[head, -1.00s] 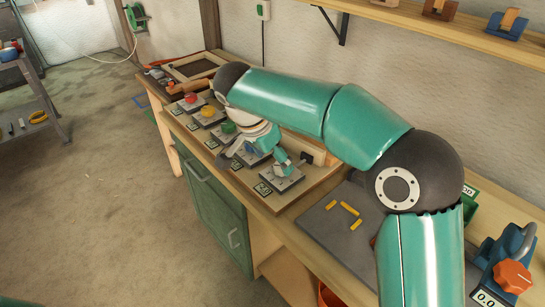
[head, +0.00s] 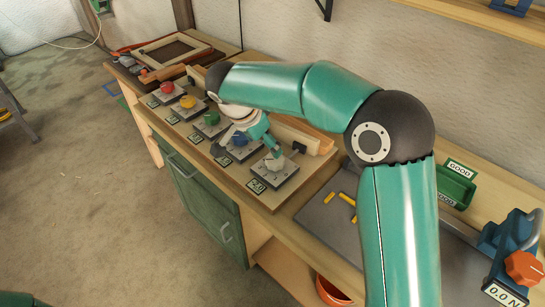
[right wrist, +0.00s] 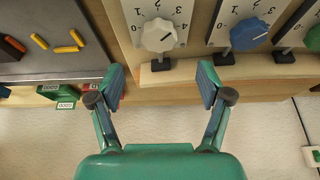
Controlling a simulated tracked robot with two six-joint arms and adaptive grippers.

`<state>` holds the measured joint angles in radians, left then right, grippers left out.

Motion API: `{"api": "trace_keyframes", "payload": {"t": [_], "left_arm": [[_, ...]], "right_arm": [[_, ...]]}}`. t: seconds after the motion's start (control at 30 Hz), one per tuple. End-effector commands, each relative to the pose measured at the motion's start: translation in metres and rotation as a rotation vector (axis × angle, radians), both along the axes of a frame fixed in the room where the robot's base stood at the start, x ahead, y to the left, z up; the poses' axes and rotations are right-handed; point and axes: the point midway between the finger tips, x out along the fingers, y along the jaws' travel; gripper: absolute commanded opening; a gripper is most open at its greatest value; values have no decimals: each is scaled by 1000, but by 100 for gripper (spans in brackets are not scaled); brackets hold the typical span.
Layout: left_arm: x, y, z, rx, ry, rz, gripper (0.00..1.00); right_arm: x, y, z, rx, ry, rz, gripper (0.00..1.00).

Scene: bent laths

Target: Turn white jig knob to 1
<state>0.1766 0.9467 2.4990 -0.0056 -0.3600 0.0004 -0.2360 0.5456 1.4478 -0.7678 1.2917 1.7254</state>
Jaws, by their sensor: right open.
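The white knob (right wrist: 159,35) sits on a light dial plate with numbers 0 to 4, and its dark mark points to the right side of the dial. In the head view the right gripper (head: 266,146) is above the near end of the knob row. My left gripper is not in view.
Blue (right wrist: 248,34), green (head: 211,118), yellow (head: 188,102) and red (head: 167,87) knobs stand in a row on the same board. A grey mat (head: 318,215) with yellow pieces lies beside it. A green GOOD bin (head: 455,187) and blue gauge (head: 508,240) stand further right.

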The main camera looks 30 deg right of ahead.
Motion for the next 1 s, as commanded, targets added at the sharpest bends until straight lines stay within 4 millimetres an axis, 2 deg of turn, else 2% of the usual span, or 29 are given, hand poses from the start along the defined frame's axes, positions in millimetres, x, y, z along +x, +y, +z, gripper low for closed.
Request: {"api": "trace_keyframes", "payload": {"t": [0.2,0.43,0.6,0.87,0.9,1.0], "left_arm": [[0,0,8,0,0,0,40],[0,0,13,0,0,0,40],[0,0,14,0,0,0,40],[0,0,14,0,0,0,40],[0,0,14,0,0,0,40],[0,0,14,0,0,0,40]], "right_arm": [[5,-17,-43,0,4,-1,78],[10,-29,-75,-1,2,1,78],[12,-32,-84,0,-1,4,78],[12,-32,-85,0,-1,4,78],[12,-32,-85,0,-1,4,76],[12,-32,-85,0,-1,4,60]]}}
